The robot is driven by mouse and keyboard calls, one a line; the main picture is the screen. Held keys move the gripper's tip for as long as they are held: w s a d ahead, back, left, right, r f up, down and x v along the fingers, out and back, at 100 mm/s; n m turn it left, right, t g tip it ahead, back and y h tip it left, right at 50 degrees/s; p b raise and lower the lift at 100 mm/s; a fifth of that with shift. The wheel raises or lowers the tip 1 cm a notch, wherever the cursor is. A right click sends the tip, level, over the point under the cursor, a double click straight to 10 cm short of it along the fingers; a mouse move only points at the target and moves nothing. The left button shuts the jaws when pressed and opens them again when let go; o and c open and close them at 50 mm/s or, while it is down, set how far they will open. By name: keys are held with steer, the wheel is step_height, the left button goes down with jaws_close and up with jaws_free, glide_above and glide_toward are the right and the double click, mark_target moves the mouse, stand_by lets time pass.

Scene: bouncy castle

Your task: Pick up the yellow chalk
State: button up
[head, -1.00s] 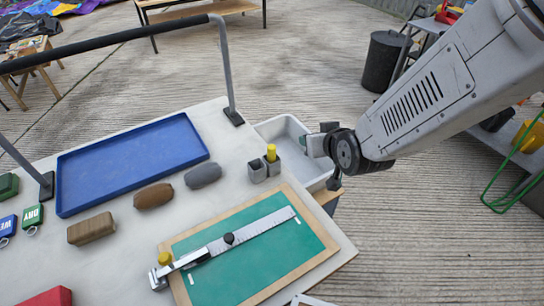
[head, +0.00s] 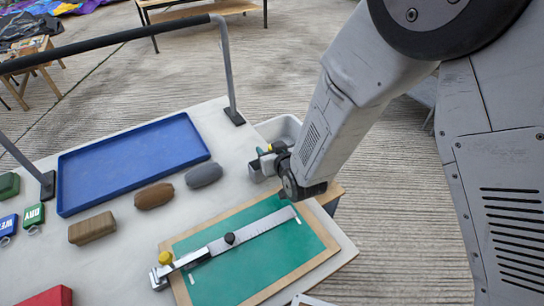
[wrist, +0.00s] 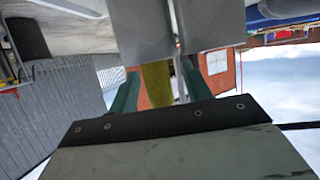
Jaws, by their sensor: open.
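The yellow chalk (wrist: 157,84) stands out of one cup of the grey two-cup holder (wrist: 208,25), seen upside down in the wrist view. My gripper (wrist: 161,88) is open, with one green-padded finger on each side of the chalk. A gap shows on the right of the chalk; on the left the finger looks close, and I cannot tell if it touches. In the head view my gripper (head: 266,157) is at the holder (head: 257,170) and hides most of the chalk, with only a small bit of yellow showing.
A green board (head: 256,258) with a metal ruler (head: 265,228) lies in front of the holder. A blue tray (head: 130,165) and dark and brown blocks (head: 155,195) lie to the left. A pale grey bin (head: 277,128) is behind my gripper. A rail post (head: 228,80) stands at the table's back edge.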

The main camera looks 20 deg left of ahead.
steer(key=shift+w+a+f, duration=0.15)
steer(key=shift+w+a, duration=0.1)
steer(key=shift+w, duration=0.05)
steer(key=c, duration=1.1)
steer(key=shift+o, duration=0.2)
